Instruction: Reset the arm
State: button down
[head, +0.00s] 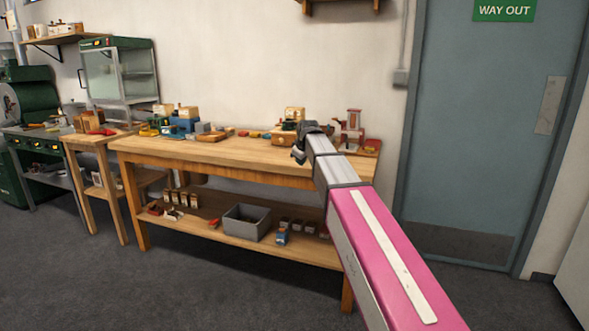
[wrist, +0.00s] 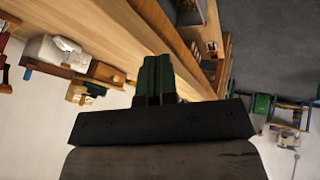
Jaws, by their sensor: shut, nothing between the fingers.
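My arm reaches forward from the lower right of the head view, with a pink link and grey segments. My gripper (head: 299,154) is at its far end, over the front part of the wooden workbench (head: 190,150). In the wrist view my gripper (wrist: 155,62) shows as dark green fingers close together, shut and empty. The picture there is turned, with the bench edge running diagonally past the fingers. The fingers appear apart from the things on the bench.
Boxes and tools crowd the bench's back left. A red-based device (head: 351,128) stands at the right end. The lower shelf holds a grey bin (head: 246,222) and small packs. A blue-grey door (head: 480,130) is at right. Dark floor (head: 200,290) in front is clear.

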jog(key=s+d+f+m+g, duration=0.1)
jog(key=s+d+f+m, duration=0.15)
jog(key=s+f, duration=0.4)
jog(key=s+d+f+m+g+h, duration=0.1)
jog(key=s+d+f, duration=0.3)
jog(key=f, duration=0.5)
jog(key=s+d+f+m+g, duration=0.1)
jog(key=s+d+f+m, duration=0.15)
jog(key=s+f, duration=0.35)
jog(key=s+d+f+m+g, duration=0.1)
jog(key=s+d+f+m, duration=0.1)
jog(key=s+f, duration=0.5)
jog(key=s+d+f+m+g, duration=0.2)
jog(key=s+d+f, duration=0.3)
jog(key=s+f, duration=0.2)
jog(key=s, duration=0.2)
jog(key=shift+s+d+f+m+h, duration=0.2)
jog(key=shift+s+f+m+h, duration=0.1)
jog(key=shift+s+f+m, duration=0.1)
